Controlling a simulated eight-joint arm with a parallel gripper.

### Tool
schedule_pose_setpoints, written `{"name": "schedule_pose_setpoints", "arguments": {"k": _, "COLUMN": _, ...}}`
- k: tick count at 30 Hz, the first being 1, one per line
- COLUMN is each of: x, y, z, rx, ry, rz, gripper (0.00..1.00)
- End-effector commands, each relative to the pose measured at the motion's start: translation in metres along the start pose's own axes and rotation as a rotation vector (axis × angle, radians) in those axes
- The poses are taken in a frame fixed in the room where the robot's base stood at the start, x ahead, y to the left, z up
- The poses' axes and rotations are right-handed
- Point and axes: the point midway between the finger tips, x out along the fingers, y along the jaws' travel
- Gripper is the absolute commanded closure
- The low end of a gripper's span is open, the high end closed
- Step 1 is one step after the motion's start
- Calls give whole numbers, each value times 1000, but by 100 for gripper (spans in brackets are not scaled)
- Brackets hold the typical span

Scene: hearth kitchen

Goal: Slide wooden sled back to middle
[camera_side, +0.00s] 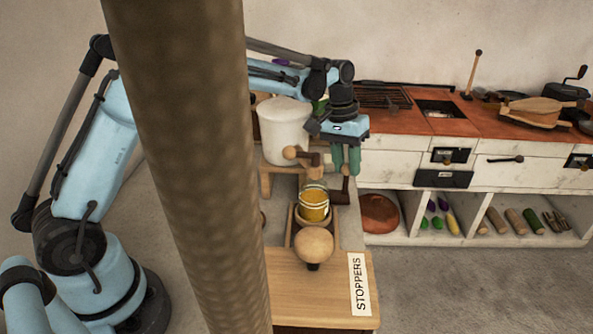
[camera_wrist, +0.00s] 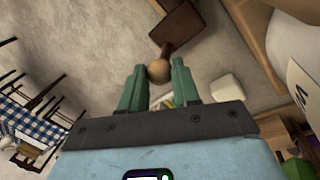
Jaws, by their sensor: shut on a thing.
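My gripper (camera_side: 346,160) points down at the right edge of the narrow wooden stand. Its green fingers, also in the wrist view (camera_wrist: 157,88), are shut on a small round wooden knob (camera_wrist: 158,71). The knob joins a dark brown piece (camera_wrist: 178,30), which shows below the fingers in the side view (camera_side: 340,195). To the left, a wooden sled-like holder (camera_side: 291,229) carries a yellow-banded jar (camera_side: 314,207). A larger wooden ball (camera_side: 313,244) stands in front of the jar. I cannot tell whether the gripped piece is joined to the holder.
A white pot (camera_side: 284,130) stands behind the holder. Another knobbed brown piece (camera_side: 308,158) lies between them. A board labelled STOPPERS (camera_side: 310,290) is in front. The red-topped counter (camera_side: 400,120) is at right. A thick post (camera_side: 190,170) hides part of the side view.

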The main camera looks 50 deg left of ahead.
Motion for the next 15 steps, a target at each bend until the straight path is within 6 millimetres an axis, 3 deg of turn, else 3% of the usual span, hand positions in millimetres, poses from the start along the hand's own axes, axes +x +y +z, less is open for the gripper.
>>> {"name": "schedule_pose_setpoints", "arguments": {"k": 9, "x": 4, "y": 22, "z": 33, "rx": 2, "ry": -2, "rz": 0, "gripper": 100}}
{"name": "schedule_pose_setpoints", "arguments": {"k": 15, "x": 4, "y": 24, "z": 36, "rx": 1, "ry": -2, "rz": 1, "gripper": 100}}
